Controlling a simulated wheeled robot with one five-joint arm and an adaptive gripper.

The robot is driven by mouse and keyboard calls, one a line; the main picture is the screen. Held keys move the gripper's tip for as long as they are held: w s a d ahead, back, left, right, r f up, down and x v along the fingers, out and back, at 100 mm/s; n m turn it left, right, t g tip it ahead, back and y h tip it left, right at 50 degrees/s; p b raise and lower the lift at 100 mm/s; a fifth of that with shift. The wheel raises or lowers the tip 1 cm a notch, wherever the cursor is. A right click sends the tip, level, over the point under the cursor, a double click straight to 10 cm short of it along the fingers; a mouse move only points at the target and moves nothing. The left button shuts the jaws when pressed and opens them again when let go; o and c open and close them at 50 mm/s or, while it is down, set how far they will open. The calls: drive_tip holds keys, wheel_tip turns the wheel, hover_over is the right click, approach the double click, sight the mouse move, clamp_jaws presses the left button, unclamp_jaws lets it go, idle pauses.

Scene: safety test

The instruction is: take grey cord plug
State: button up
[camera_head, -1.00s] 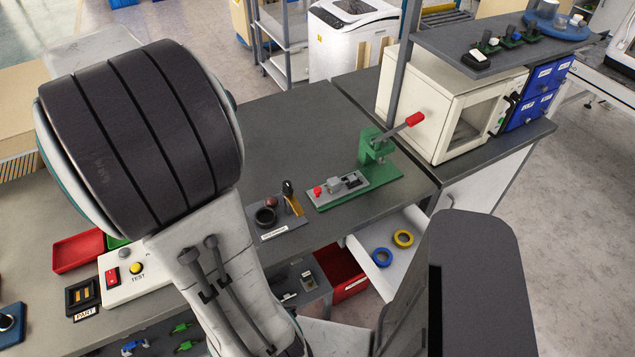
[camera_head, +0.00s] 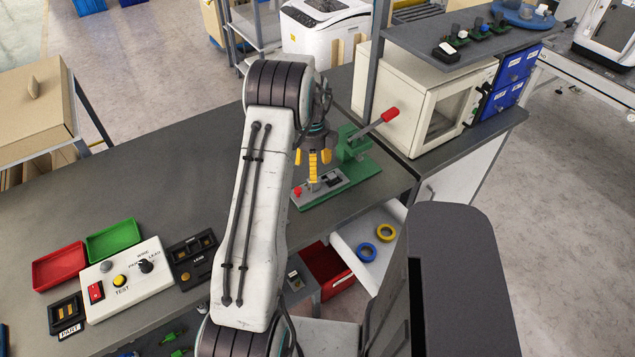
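My gripper (camera_head: 313,170) has yellow fingers that point down, spread apart. It is over the grey block fixture (camera_head: 333,182) on the green base of a lever press (camera_head: 358,148). The fingers hide part of this fixture, and I see nothing held between them. A red knob (camera_head: 297,192) is at the fixture's left end. I cannot single out a grey cord plug for sure. Small grey and dark parts sit on the fixture, too small to name. Several small plug-like pieces (camera_head: 463,36) stand on the upper shelf.
The press's red-tipped lever (camera_head: 390,115) sticks up beside a cream oven-like box (camera_head: 405,90). An open white drawer (camera_head: 350,236) holds blue and yellow rings, near a red bin (camera_head: 328,272). A test box (camera_head: 125,270) and red and green trays are at left. The table (camera_head: 190,165) behind my arm is clear.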

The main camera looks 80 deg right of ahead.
drive_tip(key=shift+s+d+f+p, duration=0.15)
drive_tip(key=shift+f+p, duration=0.45)
drive_tip(key=shift+f, duration=1.25)
drive_tip(key=shift+s+d+f+p, duration=0.15)
drive_tip(key=shift+f+p, duration=0.45)
drive_tip(key=shift+f, duration=1.2)
drive_tip(key=shift+c, duration=0.2)
clamp_jaws()
